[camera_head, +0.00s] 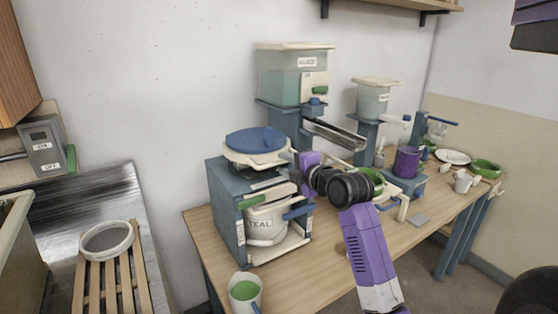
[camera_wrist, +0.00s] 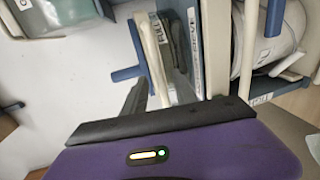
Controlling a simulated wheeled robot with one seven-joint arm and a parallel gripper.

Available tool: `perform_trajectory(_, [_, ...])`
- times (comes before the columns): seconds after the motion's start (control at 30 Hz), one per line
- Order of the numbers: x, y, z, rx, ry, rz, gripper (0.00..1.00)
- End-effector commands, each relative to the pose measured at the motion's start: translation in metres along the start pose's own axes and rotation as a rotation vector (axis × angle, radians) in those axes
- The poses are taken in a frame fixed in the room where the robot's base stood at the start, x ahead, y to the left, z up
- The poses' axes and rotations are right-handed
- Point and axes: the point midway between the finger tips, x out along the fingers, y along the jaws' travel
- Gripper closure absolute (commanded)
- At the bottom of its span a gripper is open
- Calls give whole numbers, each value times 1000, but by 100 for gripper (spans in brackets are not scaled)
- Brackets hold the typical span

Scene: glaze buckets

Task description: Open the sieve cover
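The sieve cover (camera_head: 255,140) is a blue disc lying on the cream sieve ring (camera_head: 256,158), on top of the blue stand at the left of the bench. In the wrist view the scene is turned sideways; the cover shows edge-on as a thin blue strip (camera_wrist: 139,48) beside the cream ring (camera_wrist: 153,58). A short blue tab (camera_wrist: 125,73) sticks out from it. My gripper (camera_head: 299,166) is just right of the cover and ring; contact is unclear.
A white bucket marked TEAL (camera_head: 265,226) stands inside the stand, below the sieve. A clear hopper (camera_head: 292,78) and a metal chute (camera_head: 334,133) are behind my gripper. A cup with green contents (camera_head: 244,291) stands at the bench's front left.

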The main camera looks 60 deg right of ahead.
Motion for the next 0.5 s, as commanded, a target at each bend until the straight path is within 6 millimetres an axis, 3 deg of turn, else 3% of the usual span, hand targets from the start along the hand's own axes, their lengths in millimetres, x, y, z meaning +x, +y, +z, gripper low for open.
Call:
perform_trajectory(0.2, [28,1,-1,0,2,-2,66])
perform_trajectory(0.5, [36,0,-1,0,0,0,66])
